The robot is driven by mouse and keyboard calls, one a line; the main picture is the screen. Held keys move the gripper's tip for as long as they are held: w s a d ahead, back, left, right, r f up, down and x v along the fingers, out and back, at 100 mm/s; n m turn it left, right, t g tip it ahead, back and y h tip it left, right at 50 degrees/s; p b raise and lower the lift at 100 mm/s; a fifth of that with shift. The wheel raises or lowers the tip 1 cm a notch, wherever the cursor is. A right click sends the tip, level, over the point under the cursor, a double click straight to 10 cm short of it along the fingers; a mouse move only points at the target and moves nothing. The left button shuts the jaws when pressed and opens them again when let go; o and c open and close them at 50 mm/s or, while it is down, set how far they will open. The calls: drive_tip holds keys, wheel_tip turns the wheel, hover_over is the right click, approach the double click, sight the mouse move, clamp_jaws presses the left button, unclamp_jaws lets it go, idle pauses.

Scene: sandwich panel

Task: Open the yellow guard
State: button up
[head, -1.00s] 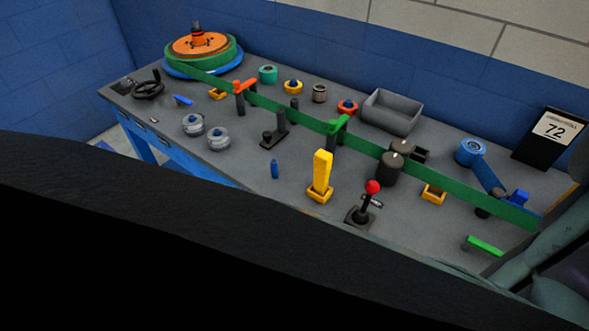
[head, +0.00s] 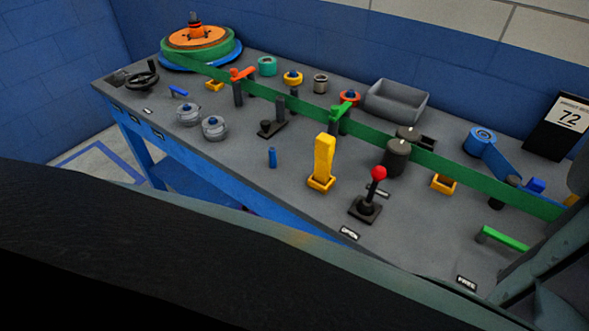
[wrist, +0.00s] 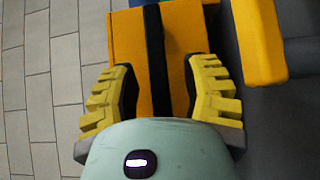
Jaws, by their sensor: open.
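My gripper (wrist: 160,85) is open in the wrist view, its ridged yellow fingers apart on either side of an orange-yellow block (wrist: 125,45) with a dark strip down its middle. I cannot tell whether the fingers touch the block, or whether it is the yellow guard. Another yellow bar (wrist: 257,38) stands to the right. In the head view my gripper is not visible. A yellow-orange piece (head: 572,201) shows at the far right edge, partly hidden behind my arm. An upright yellow block (head: 324,158) stands in a low yellow frame (head: 320,185) near the table's front.
A green belt (head: 290,104) runs across the grey table from the reel (head: 197,37) to the right. A red-knobbed lever (head: 378,174) stands beside the yellow block. A green handle (head: 507,239) lies at front right. A grey bin (head: 397,101) sits at the back.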

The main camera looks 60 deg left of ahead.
drive_tip(key=shift+w+d, duration=0.1)
drive_tip(key=shift+w, duration=0.15)
clamp_jaws()
idle(0.3)
drive_tip(key=shift+s, duration=0.1)
